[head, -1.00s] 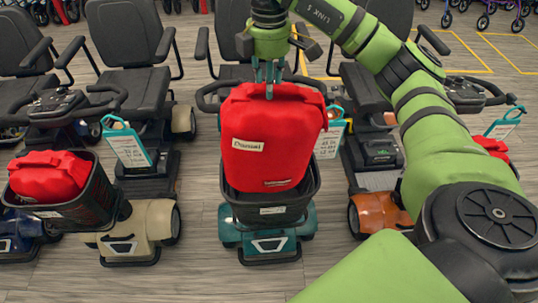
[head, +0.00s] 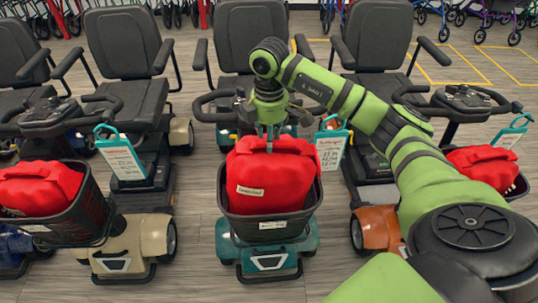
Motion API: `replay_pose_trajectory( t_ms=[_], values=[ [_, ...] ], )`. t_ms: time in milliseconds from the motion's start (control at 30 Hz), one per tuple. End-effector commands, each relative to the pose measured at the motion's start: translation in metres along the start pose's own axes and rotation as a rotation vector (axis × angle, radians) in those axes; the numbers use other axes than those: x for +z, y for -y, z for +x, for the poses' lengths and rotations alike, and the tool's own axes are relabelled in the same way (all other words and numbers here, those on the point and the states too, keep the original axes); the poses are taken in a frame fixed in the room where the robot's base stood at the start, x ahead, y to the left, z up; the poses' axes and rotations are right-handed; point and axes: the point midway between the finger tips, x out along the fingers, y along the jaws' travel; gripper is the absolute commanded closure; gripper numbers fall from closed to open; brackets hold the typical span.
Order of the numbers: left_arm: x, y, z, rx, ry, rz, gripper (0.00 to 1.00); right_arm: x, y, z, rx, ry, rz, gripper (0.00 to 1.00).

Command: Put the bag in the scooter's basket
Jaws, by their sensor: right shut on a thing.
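The red bag (head: 270,181) with a small white label sits inside the black basket (head: 270,229) on the front of the middle teal scooter (head: 308,243). Its upper part stands above the basket rim. My right gripper (head: 270,143) points down at the top of the bag, its fingers shut on the bag's top. The fingertips are partly hidden by the bag. My left gripper is not in view.
A beige scooter on the left has a basket (head: 88,226) with another red bag (head: 38,188). An orange scooter (head: 377,228) stands on the right, with a red bag (head: 484,167) beyond my arm. Price tags hang from the scooters. Floor in front is clear.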

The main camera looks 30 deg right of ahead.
Motion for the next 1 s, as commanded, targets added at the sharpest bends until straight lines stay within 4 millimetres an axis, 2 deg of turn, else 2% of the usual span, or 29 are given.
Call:
replay_pose_trajectory(
  t_ms=[100, 267, 533, 933, 967, 1000],
  values=[
    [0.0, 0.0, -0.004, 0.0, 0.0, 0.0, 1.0, 0.0, 0.0, 0.016, 0.0, -0.002, 0.001, 1.0],
    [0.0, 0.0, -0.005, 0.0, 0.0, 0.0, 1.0, -0.001, 0.0, 0.028, 0.001, -0.002, 0.001, 1.0],
    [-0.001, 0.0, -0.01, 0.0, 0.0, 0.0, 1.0, 0.0, 0.0, 0.065, 0.0, -0.003, 0.001, 1.0],
    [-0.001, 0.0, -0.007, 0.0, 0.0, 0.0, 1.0, -0.001, 0.0, 0.071, 0.002, -0.003, 0.0, 1.0],
    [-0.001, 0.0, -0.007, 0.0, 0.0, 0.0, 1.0, 0.0, 0.0, 0.072, 0.001, -0.001, 0.0, 0.64],
    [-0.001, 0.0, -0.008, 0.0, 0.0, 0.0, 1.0, 0.0, 0.0, 0.072, 0.001, -0.001, 0.0, 0.48]
  ],
)
